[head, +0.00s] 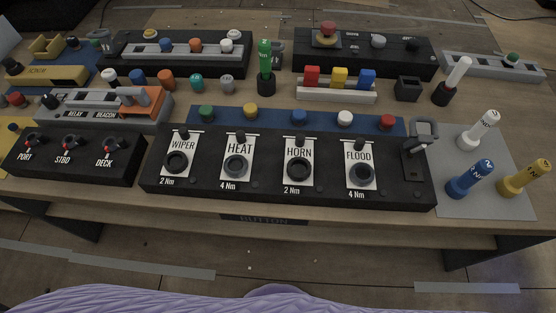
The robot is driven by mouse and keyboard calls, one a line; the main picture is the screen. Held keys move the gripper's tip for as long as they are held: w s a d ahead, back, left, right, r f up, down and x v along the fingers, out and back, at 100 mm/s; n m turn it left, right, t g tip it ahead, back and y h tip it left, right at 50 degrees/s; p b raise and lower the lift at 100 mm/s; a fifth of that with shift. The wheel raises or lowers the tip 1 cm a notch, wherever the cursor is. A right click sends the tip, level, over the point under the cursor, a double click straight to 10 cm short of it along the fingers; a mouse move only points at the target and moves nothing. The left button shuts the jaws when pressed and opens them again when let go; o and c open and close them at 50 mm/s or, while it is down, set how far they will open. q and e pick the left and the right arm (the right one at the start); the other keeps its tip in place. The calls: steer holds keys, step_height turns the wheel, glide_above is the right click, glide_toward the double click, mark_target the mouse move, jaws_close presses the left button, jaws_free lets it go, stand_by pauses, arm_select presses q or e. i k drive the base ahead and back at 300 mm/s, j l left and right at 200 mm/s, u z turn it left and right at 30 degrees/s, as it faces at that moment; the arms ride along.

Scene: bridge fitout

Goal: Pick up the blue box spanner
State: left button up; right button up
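The blue box spanner (470,180) stands on the grey mat (455,150) at the right end of the table, near its front edge. It has a wide lower end and a top marked with a 2. It leans to the right in the picture, and I cannot tell if this is a real tilt or the lens. A yellow spanner (524,178) stands just to its right and a white one (479,130) just behind it. Nothing covers the blue spanner. Neither of my grippers is in view.
A black panel (290,190) with WIPER, HEAT, HORN and FLOOD sockets lies left of the mat. A lever switch (420,140) rises at its right end. A green-handled tool (265,65) and a white-handled one (455,80) stand in black holders behind. Bare mat lies before the blue spanner.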

mark_target(458, 186)
steer(key=z, duration=1.6)
